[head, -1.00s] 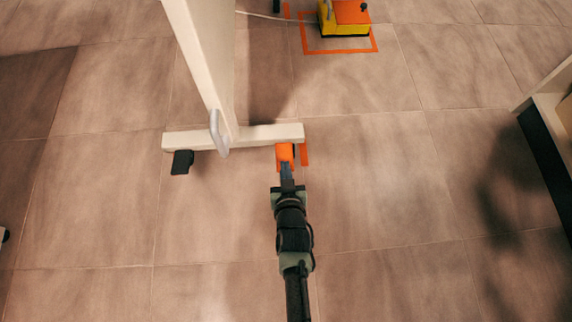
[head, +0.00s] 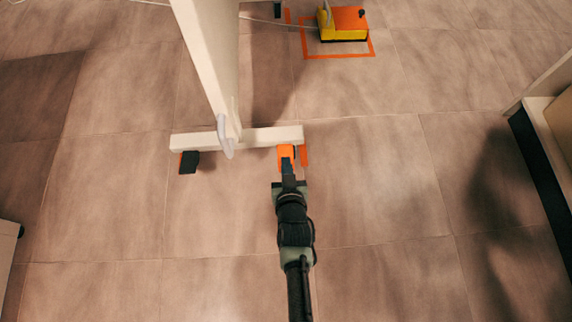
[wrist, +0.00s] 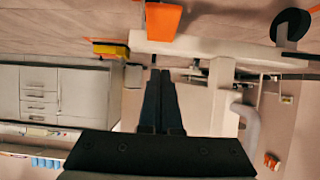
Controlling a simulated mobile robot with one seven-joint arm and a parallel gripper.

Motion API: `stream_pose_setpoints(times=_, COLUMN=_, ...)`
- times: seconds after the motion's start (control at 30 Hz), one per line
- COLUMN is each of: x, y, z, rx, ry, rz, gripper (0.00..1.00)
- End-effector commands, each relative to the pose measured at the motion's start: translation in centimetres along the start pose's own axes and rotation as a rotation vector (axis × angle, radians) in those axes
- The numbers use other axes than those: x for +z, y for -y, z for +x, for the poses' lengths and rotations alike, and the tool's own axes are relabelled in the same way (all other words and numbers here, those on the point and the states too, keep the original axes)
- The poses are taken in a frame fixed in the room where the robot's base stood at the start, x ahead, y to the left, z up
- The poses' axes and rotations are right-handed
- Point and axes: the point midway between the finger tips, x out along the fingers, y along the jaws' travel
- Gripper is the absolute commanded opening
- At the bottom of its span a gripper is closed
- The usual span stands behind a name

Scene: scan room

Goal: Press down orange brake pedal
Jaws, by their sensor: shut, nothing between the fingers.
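The orange brake pedal (head: 286,151) sits at the right end of the pale foot bar of a stand, near the floor. It also shows in the wrist view (wrist: 163,20), at the top edge. My gripper (head: 288,166) is shut and empty, and its fingertips overlap the near part of the pedal in the head view. In the wrist view my fingers (wrist: 160,75) point at the stand's side, and the pedal lies apart from the tips in the picture. I cannot tell whether they touch it. The fingers hide part of the pedal in the head view.
The stand's pale column (head: 210,60) with a grey handle (head: 225,138) rises left of my gripper. A yellow-orange foot switch (head: 343,25) lies behind. Floor to the right is clear.

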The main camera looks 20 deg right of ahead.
Motion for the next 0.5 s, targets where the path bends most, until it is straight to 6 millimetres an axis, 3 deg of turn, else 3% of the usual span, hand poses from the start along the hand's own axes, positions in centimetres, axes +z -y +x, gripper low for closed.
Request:
stream_pose_setpoints(times=0.2, x=2.2, y=0.1, z=-4.9, rx=-0.002, ry=0.006, rz=-0.001, gripper=0.00)
stream_pose_setpoints(times=0.5, x=4.3, y=0.0, z=-8.5, rx=0.001, ry=0.001, rz=0.001, gripper=0.00)
